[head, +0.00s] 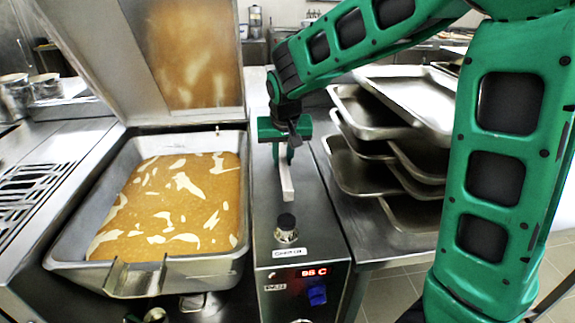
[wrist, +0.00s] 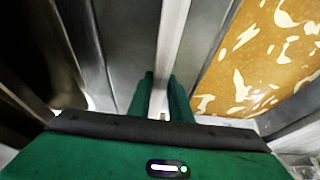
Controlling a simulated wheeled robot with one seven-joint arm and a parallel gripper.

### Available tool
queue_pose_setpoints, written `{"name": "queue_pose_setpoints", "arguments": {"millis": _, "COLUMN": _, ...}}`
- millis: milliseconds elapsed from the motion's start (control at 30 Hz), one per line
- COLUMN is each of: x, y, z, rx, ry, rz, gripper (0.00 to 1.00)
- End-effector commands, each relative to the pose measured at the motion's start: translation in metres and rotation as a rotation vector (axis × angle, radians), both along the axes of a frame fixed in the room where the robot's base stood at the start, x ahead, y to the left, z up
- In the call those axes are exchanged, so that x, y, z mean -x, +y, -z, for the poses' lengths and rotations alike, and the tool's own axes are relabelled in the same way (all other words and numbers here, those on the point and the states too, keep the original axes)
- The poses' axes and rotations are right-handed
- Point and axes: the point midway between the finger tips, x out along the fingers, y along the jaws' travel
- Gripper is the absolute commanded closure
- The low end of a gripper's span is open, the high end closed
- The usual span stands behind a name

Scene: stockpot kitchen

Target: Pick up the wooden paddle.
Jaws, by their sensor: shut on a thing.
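The wooden paddle (head: 287,182) shows in the head view as a short pale bar below my gripper (head: 284,148), above the metal counter strip right of the pan. In the wrist view the paddle (wrist: 172,45) is a long pale strip running up from between the two green fingers of my gripper (wrist: 162,95). The fingers are shut on it, one on each side.
A large pan (head: 245,195) of orange-brown liquid with pale patches stands to the left, its lid (head: 190,50) raised. A control panel (head: 305,285) with a red readout and a black knob (head: 286,224) are in front. Stacked metal trays (head: 365,110) stand to the right.

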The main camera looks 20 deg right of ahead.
Motion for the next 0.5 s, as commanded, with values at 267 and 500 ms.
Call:
{"name": "queue_pose_setpoints", "arguments": {"millis": 267, "x": 0.024, "y": 0.046, "z": -0.032, "rx": -0.001, "ry": -0.003, "rz": -0.002, "gripper": 1.00}}
{"name": "queue_pose_setpoints", "arguments": {"millis": 500, "x": 0.038, "y": 0.069, "z": -0.048, "rx": 0.000, "ry": -0.002, "rz": 0.001, "gripper": 1.00}}
